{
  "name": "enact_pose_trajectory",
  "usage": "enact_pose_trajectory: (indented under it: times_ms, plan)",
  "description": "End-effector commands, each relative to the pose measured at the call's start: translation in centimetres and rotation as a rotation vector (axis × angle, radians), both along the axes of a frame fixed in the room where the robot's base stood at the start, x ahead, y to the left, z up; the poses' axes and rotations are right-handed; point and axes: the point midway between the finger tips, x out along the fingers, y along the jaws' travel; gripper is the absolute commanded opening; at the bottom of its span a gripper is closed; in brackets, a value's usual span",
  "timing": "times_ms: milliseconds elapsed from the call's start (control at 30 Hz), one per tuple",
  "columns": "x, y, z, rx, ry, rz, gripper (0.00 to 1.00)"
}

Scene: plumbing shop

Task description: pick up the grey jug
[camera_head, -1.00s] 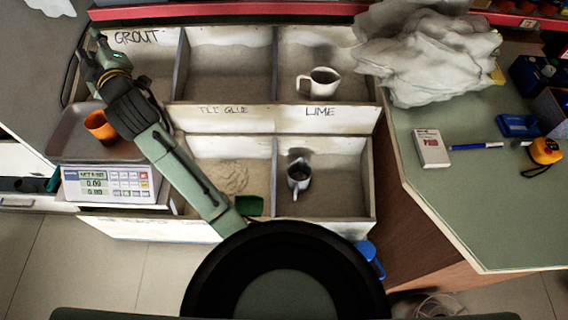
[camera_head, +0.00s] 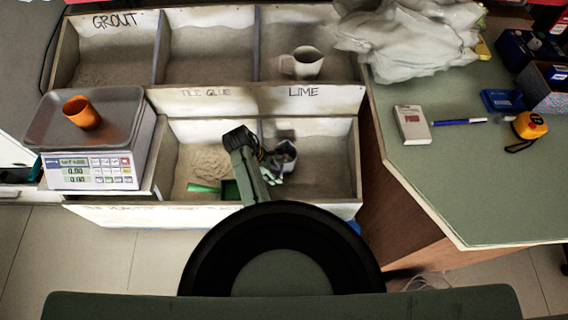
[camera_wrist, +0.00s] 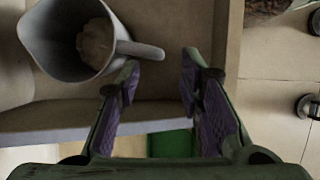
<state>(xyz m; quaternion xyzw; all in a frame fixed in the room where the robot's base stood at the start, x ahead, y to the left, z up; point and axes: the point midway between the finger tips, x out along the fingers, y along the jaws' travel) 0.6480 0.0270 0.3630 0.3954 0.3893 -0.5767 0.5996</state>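The grey jug (camera_head: 287,152) stands in the front right compartment of the bin unit, partly hidden by my arm in the head view. In the wrist view the jug (camera_wrist: 70,42) is at upper left, with pale material inside and its handle (camera_wrist: 143,50) pointing right. My gripper (camera_wrist: 160,68) is open, its two purple-padded fingers apart. The handle's end lies just ahead of the gap between the fingertips. I cannot tell whether it touches a finger. In the head view my gripper (camera_head: 271,177) is beside the jug.
A lighter jug (camera_head: 305,62) stands in the compartment behind, above the LIME label. A green object (camera_head: 203,187) lies to the left. The scale (camera_head: 98,170) holds an orange cup (camera_head: 82,112). Compartment walls surround the jug. The counter (camera_head: 450,190) is at right.

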Motion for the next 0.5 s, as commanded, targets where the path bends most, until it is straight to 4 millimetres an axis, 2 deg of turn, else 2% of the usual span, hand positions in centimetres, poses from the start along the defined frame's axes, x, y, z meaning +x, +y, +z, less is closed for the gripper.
enact_pose_trajectory:
  times_ms: [233,500]
  plan:
    - [0.1,-0.8,-1.9,0.001,0.000,-0.001,0.34]
    - [0.3,-2.2,-5.5,0.001,-0.003,-0.001,0.34]
